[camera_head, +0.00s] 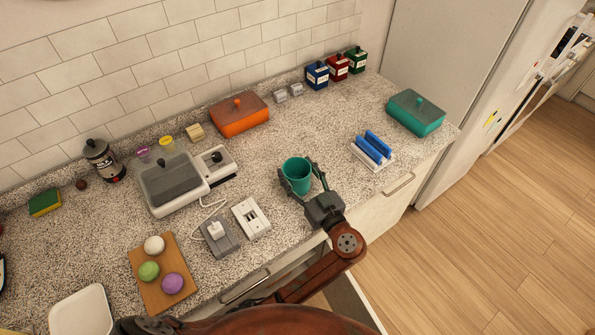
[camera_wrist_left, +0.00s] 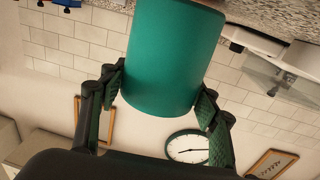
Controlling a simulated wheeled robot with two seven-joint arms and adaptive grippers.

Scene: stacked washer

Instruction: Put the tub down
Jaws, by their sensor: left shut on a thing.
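The green tub (camera_head: 297,176) is round, open at the top and roughly upright over the front part of the speckled counter (camera_head: 290,222). My left gripper (camera_head: 303,180) is shut on it, with one finger on each side of its wall. In the left wrist view the tub (camera_wrist_left: 172,60) fills the upper middle between the two fingers (camera_wrist_left: 160,92), and that picture is upside down. I cannot tell whether the tub's base touches the counter. My right gripper is not in view.
Left of the tub are a white socket plate (camera_head: 251,219), a grey plug block (camera_head: 220,238) and a white appliance (camera_head: 170,186). Right of it is a white rack with blue pieces (camera_head: 373,150). An orange box (camera_head: 239,111) stands behind. Bare counter lies between tub and rack.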

